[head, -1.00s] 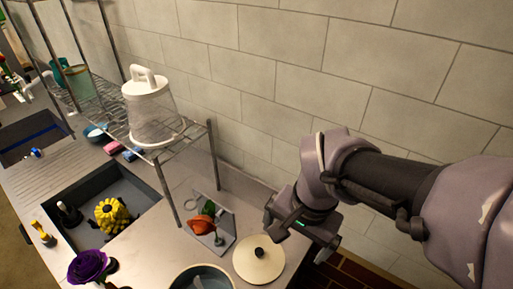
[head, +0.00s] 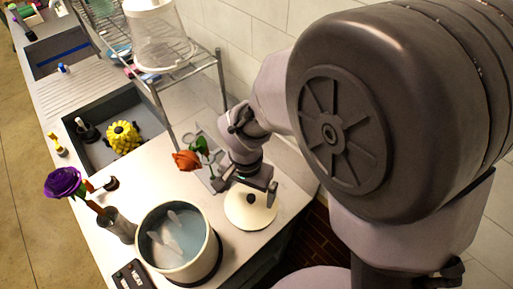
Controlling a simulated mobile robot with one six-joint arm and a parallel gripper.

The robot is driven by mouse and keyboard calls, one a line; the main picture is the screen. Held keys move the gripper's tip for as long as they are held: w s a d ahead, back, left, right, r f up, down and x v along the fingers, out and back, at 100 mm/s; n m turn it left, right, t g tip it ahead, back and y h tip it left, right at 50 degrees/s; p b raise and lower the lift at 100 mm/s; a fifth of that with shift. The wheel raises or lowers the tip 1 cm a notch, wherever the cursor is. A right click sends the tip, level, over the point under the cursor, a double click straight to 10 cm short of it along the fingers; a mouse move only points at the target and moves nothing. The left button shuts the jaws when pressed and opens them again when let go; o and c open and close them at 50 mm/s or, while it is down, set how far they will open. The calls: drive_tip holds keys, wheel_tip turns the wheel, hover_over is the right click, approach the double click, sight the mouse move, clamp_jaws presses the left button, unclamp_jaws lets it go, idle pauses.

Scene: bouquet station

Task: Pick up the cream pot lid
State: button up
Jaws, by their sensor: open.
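The cream pot lid (head: 239,217) lies flat on the counter, a round disc with a small dark knob (head: 251,198) at its middle. My gripper (head: 245,195) is open and points down over the lid, close to the knob. Its fingers partly cover the lid's far side. I cannot tell whether a finger touches the knob.
A large pot (head: 213,262) of bluish liquid stands just left of the lid. An orange-red flower (head: 187,160) is beside my gripper. A wire rack (head: 178,72) stands behind. A purple flower (head: 63,182) in a dark vase and a sink (head: 92,117) are at left.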

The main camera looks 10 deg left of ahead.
sight(252, 198)
drive_tip(key=f, duration=0.1)
drive_tip(key=f+b, duration=0.1)
drive_tip(key=f, duration=0.1)
drive_tip(key=f+b, duration=0.1)
drive_tip(key=shift+w+d+f, duration=0.15)
drive_tip(key=shift+d+f, duration=0.2)
drive_tip(key=shift+r, duration=0.15)
drive_tip(key=shift+s+d, duration=0.1)
drive_tip(key=shift+s, duration=0.1)
clamp_jaws()
